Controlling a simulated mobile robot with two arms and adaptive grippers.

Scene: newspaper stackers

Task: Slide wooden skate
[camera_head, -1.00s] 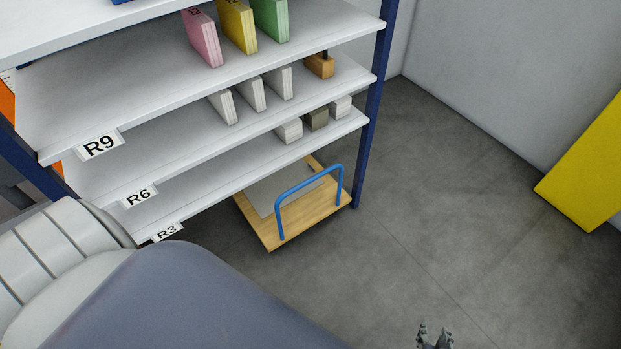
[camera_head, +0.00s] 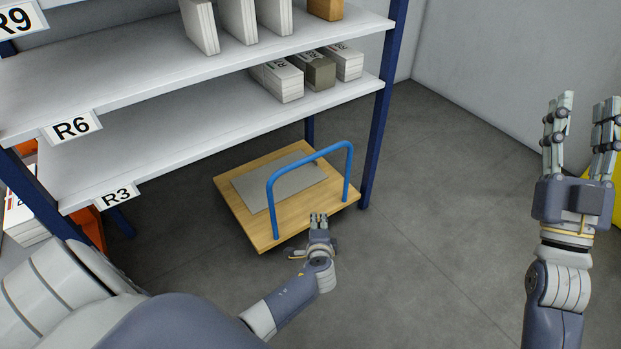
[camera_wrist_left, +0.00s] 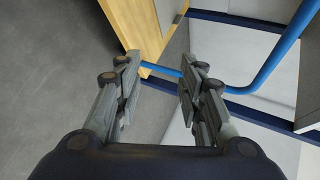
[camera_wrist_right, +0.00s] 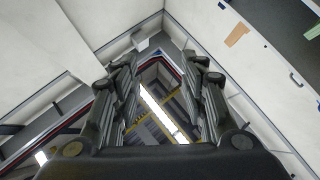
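The wooden skate (camera_head: 240,208) is a flat wooden platform with a grey mat (camera_head: 278,183) and a blue bar handle (camera_head: 310,160) at its front side. It stands on the floor, partly under the lowest shelf. My left gripper (camera_head: 319,217) is open and empty just in front of the skate's near edge, by the handle. In the left wrist view the skate's wooden edge (camera_wrist_left: 133,22) and blue handle (camera_wrist_left: 270,62) show beyond the open fingers (camera_wrist_left: 155,85). My right gripper (camera_head: 580,110) is raised at the right, open and empty, also in the right wrist view (camera_wrist_right: 160,90).
The lowest shelf (camera_head: 200,130) of a rack with blue posts (camera_head: 381,110) extends over the skate's back part and holds several boxes. A post stands right of the skate. The grey floor (camera_head: 420,240) in front and to the right is clear. A yellow panel stands at far right.

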